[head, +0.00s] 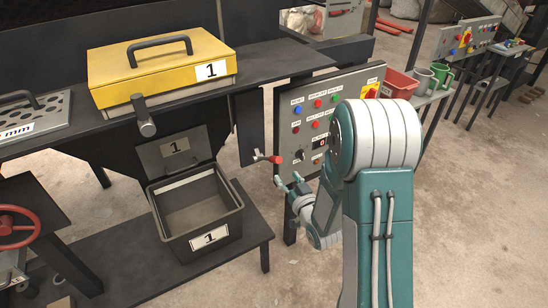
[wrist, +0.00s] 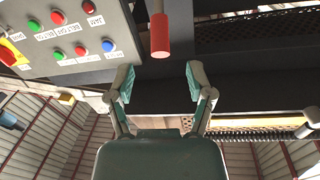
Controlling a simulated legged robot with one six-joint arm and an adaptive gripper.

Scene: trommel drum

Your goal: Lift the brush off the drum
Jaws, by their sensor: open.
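A lever with a red grip (head: 274,159) sticks out beside the control panel in the head view. The red grip (wrist: 160,36) also hangs at the top middle of the wrist view. My gripper (head: 289,181) is open, just below and right of the red grip in the head view. In the wrist view my open gripper (wrist: 159,76) has the grip beyond its fingertips, in line with the gap, with nothing between the fingers. A long ribbed roller (wrist: 262,135) lies at the right of the wrist view; I cannot tell whether it is the brush. The drum is not clearly visible.
The control panel (head: 310,120) with buttons stands close behind my gripper. A yellow lidded box (head: 165,62) sits on the dark bench, above an open bin (head: 200,205) marked 1. A red container (head: 400,83) and mugs stand right. The floor at lower right is clear.

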